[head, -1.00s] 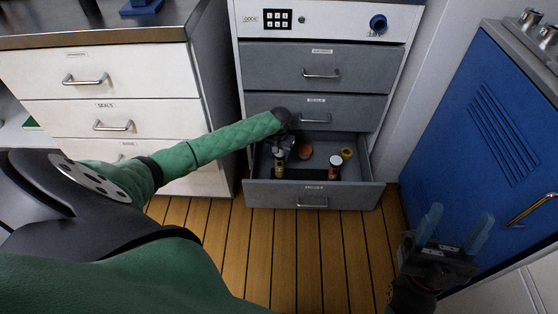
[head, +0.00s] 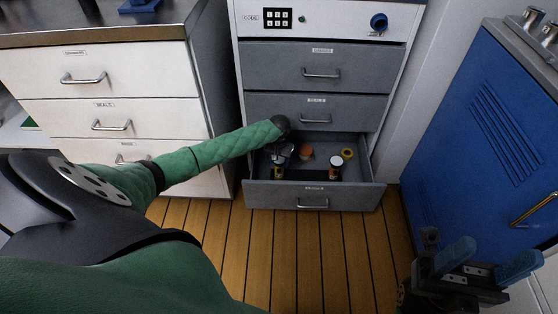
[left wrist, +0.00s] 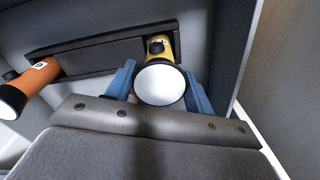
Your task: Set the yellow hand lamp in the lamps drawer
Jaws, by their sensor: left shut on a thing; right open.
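The yellow hand lamp (head: 278,173) is inside the open bottom drawer (head: 262,197) of the grey cabinet, at its left side. My left gripper (head: 280,158) reaches down into this drawer and is shut on the lamp. In the left wrist view the lamp (left wrist: 160,82) sits between the two blue fingers, its white lens facing the camera. Its far end is over the black holder strip (left wrist: 100,52); whether it rests there I cannot tell. My right gripper (head: 487,261) is open and empty at the lower right, away from the drawer.
An orange lamp (head: 335,168) stands in the drawer to the right. An orange-brown round thing (head: 305,153) and a yellow ring-like thing (head: 347,154) lie behind. A blue cabinet (head: 470,130) stands at right; the wooden floor is clear.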

